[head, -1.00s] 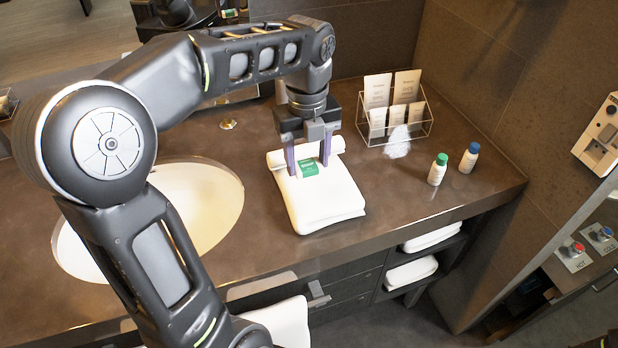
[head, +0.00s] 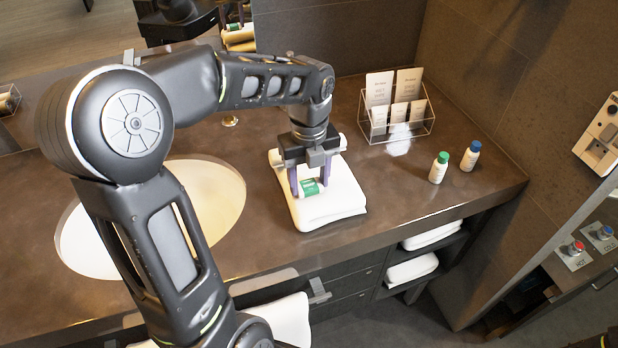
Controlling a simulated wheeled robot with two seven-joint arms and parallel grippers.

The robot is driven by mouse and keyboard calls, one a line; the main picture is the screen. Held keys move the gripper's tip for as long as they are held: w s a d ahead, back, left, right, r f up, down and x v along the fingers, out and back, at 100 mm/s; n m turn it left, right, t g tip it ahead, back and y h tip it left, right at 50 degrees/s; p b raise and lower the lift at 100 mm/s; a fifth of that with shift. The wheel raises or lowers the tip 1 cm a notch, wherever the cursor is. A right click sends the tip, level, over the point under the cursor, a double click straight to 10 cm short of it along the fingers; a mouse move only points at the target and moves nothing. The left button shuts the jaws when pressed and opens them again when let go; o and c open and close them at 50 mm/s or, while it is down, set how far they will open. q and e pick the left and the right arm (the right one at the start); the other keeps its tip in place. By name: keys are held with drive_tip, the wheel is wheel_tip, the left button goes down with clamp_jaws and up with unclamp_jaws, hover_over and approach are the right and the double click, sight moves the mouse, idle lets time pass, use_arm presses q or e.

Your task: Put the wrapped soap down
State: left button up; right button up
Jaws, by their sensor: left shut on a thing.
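The wrapped soap (head: 309,188) is a small packet with a green and white wrapper. It is at the folded white towel (head: 330,210) on the counter. My left gripper (head: 310,188) points down over the towel with its fingers on either side of the soap, shut on it. The soap is at or just above the towel's top; I cannot tell whether it touches. The gripper hides part of the towel's rolled back edge. My right gripper is not in view.
A green-capped bottle (head: 438,168) and a blue-capped bottle (head: 470,157) stand right of the towel. A sink basin (head: 215,190) is to the left. The counter between towel and bottles is clear.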

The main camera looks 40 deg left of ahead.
sight(309, 184)
use_arm(q)
drive_tip(key=shift+f, duration=0.1)
drive_tip(key=o, duration=1.3)
wheel_tip(309, 184, up, 12)
drive_tip(key=shift+r+p, duration=0.15)
drive_tip(key=shift+p, duration=0.3)
